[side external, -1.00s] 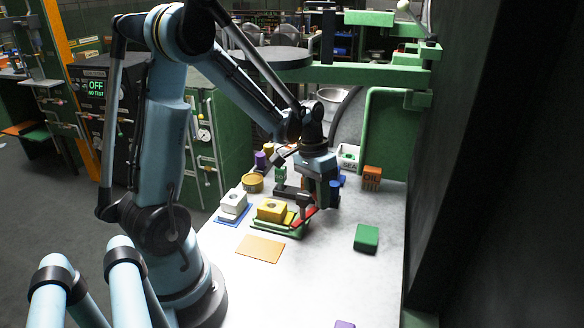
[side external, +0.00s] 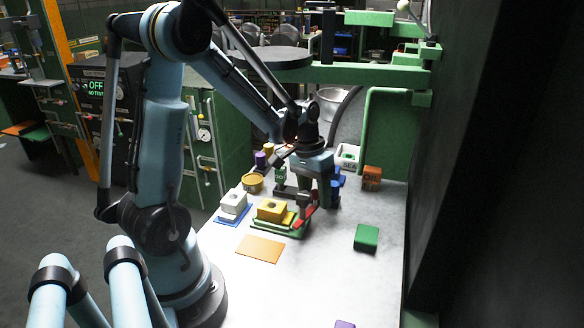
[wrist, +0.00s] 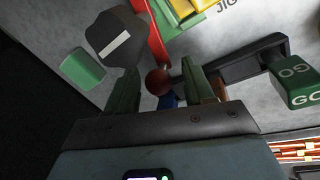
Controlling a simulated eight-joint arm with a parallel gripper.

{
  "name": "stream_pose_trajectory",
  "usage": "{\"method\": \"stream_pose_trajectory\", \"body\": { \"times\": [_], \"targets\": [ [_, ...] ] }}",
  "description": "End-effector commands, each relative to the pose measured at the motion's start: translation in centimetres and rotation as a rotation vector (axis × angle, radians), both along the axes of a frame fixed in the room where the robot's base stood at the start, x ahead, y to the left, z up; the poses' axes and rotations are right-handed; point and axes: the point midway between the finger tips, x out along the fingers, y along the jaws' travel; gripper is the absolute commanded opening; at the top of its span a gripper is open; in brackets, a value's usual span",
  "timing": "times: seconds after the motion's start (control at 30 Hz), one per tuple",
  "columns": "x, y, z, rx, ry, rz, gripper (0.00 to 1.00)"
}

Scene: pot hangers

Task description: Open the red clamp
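The red clamp (side external: 303,217) is at the right side of a green jig base (side external: 290,236) that carries a yellow block (side external: 271,209). In the wrist view, the clamp's red arm (wrist: 156,42) runs down toward a reddish-brown ball (wrist: 158,81). My gripper (wrist: 165,86) is open, its two green fingers apart on either side of the ball, with visible gaps. In the side view my gripper is low over the table just behind the clamp, and its fingertips are hard to make out. Whether anything touches the ball is unclear.
A dark bar (wrist: 235,62) beside the right finger leads to a green GO block (wrist: 295,82). A dark part with a white stripe (wrist: 115,38) is near the left finger. A green block (side external: 366,238) and orange OIL box (side external: 371,178) are to the right.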

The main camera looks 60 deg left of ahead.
Motion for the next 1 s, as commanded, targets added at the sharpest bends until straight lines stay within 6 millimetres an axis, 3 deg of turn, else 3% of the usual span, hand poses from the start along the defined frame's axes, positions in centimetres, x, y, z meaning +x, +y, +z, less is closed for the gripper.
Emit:
{"method": "stream_pose_trajectory", "body": {
  "times": [0.43,1.0],
  "targets": [
    [0.0,0.1,0.9,-0.001,-0.001,-0.001,0.53],
    [-0.6,1.7,9.3,-0.001,0.000,0.000,0.53]
  ]
}}
